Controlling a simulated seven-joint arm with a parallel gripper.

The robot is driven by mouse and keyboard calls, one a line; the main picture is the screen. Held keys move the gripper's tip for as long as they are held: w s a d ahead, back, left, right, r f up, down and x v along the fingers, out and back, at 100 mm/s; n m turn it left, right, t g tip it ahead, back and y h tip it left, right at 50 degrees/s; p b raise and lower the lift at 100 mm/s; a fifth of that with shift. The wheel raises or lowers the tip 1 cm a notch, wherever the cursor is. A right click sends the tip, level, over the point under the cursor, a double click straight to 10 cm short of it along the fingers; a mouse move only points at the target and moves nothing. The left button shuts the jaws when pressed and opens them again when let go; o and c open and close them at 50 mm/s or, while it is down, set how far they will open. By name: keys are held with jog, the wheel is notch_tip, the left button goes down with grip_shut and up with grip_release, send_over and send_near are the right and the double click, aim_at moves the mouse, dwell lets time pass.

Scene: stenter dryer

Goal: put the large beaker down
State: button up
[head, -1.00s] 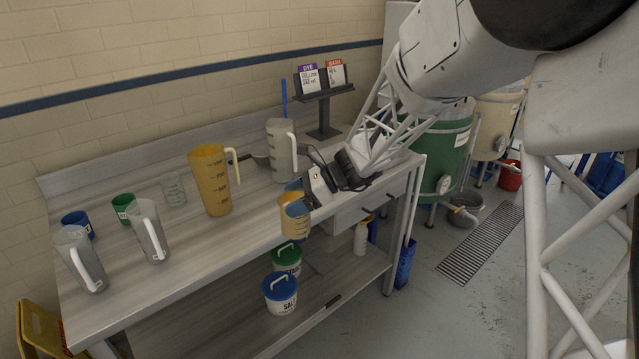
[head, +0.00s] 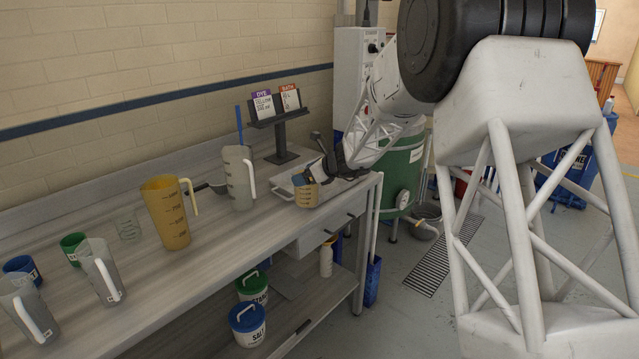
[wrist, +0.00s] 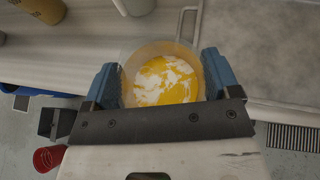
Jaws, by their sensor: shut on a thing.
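The large beaker (head: 306,194) is clear, with yellow-orange liquid inside. In the wrist view the beaker (wrist: 165,78) shows from above, with white patches on the yellow contents. My gripper (head: 312,176) is shut on it, one blue finger on each side; the fingers also show in the wrist view (wrist: 162,82). The beaker looks upright, at the right end of the workbench (head: 215,255), near its front edge. I cannot tell whether its base touches anything. The gripper hides part of its side.
A pale tray-like thing (head: 286,186) lies just behind the beaker. A translucent jug (head: 239,180) and an amber jug (head: 167,215) stand to the left. A sign stand (head: 281,135) is behind. Bare bench top lies left of the beaker, in front of the jugs.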

jog(key=shift+m+t+h, duration=0.5)
jog(key=shift+m+t, duration=0.1)
jog(key=shift+m, duration=0.1)
jog(key=w+d, duration=0.3)
jog(key=shift+w+d+r, duration=0.1)
jog(key=shift+w+d, duration=0.15)
jog(key=shift+w, duration=0.15)
jog(key=w+a+f, duration=0.1)
jog(key=w+a, duration=0.1)
jog(key=w, duration=1.4)
jog(key=shift+f, duration=0.25)
jog(key=shift+s+f, duration=0.1)
jog(key=shift+f, duration=1.65)
jog(key=shift+f, duration=0.15)
jog(key=o, duration=1.4)
jog(key=shift+c, duration=0.2)
